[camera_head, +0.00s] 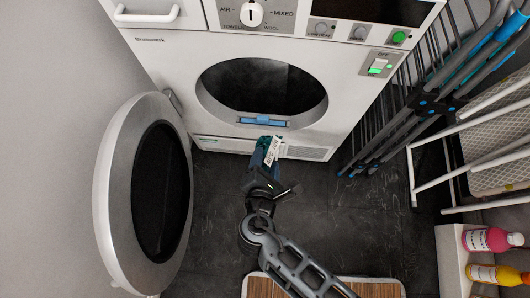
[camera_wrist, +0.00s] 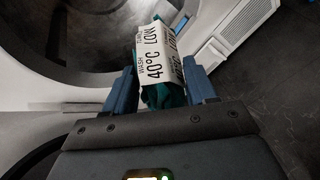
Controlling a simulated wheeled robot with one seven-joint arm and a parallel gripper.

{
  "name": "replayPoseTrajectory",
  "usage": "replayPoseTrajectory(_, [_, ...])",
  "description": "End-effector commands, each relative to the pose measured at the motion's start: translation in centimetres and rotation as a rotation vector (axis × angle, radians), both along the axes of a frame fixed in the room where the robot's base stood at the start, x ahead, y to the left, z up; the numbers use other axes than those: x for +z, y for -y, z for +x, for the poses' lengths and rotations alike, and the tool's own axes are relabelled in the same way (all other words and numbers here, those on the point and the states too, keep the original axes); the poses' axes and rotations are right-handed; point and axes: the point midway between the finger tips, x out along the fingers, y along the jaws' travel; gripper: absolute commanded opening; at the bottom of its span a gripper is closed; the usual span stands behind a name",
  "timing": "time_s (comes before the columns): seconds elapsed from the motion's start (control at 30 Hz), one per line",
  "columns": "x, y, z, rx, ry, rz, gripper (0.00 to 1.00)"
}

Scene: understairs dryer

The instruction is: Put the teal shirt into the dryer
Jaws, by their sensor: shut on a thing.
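The teal shirt (camera_head: 261,154) is a small folded bundle with a white care label reading "40°C LOW". It is held between the fingers of my gripper (camera_head: 267,160), low in front of the dryer's opening and outside it. In the wrist view, the teal cloth (camera_wrist: 163,96) shows between the blue fingers of my gripper (camera_wrist: 165,88), mostly hidden under the label. The white dryer (camera_head: 175,62) stands ahead with its round dark opening (camera_head: 262,85) uncovered. Its round door (camera_head: 107,190) is swung wide open to the left. The drum interior is dark.
A folded drying rack (camera_head: 410,110) leans right of the dryer. White rails (camera_head: 470,150) stand farther right. Pink (camera_head: 487,239) and yellow (camera_head: 497,274) bottles sit on a white ledge at lower right. A wooden-slatted mat (camera_head: 375,289) lies at the bottom. Dark tiled floor is clear around my arm.

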Motion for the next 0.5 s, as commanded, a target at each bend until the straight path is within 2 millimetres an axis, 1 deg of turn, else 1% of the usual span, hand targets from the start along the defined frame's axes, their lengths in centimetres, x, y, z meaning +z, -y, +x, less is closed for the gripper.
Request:
replayPoseTrajectory(0.1, [-0.3, 0.0, 1.7, -0.002, 0.001, 0.001, 0.17])
replayPoseTrajectory(0.5, [-0.6, 0.1, 7.2, -0.001, 0.002, 0.004, 0.17])
